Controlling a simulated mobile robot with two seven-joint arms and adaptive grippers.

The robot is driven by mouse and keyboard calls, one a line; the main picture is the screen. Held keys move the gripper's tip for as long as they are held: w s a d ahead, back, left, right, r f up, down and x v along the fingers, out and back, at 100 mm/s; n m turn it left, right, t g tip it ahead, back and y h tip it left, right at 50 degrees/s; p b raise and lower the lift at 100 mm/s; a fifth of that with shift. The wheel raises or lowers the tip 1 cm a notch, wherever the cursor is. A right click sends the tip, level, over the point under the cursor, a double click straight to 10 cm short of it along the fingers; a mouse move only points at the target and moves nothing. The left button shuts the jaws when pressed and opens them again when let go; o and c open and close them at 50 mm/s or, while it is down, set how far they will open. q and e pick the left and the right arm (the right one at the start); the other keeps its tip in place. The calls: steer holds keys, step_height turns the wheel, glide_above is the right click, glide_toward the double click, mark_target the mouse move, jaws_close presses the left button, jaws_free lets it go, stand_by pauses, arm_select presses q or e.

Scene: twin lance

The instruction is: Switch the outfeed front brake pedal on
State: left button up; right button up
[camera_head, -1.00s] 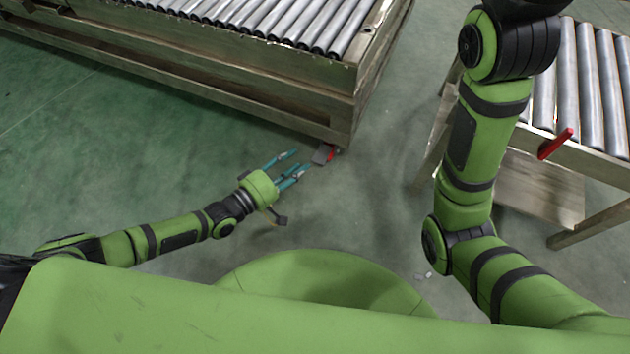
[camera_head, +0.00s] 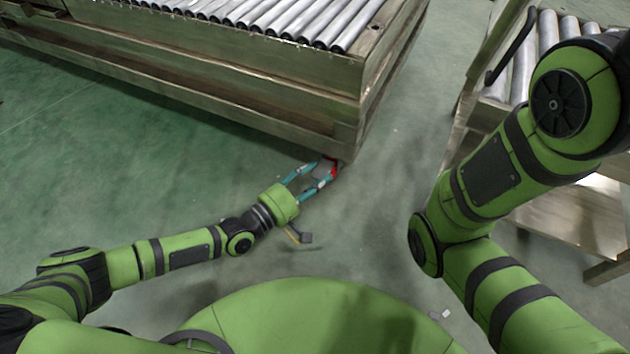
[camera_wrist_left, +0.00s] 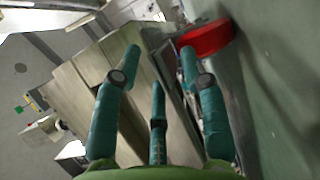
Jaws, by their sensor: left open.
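The brake pedal (camera_head: 334,169) is a small red part low at the near corner of the left roller conveyor, close to the floor. It also shows as a red rounded part at the top right of the left wrist view (camera_wrist_left: 207,38). My left gripper (camera_head: 321,173) is open, with its teal fingers right at the pedal and partly covering it in the head view. In the left wrist view the open fingers (camera_wrist_left: 160,58) point toward the conveyor's side, with the red part beyond the right fingertip. I cannot tell whether they touch. My right gripper is out of view.
The left roller conveyor (camera_head: 230,62) fills the top, its corner just above my left gripper. A second roller conveyor (camera_head: 550,24) with a black bar (camera_head: 513,45) stands at the right, partly hidden by my right arm. Green floor (camera_head: 390,200) between them is clear.

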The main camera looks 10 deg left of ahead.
arm_select(q)
steer(key=shift+w, duration=0.1)
jaws_close()
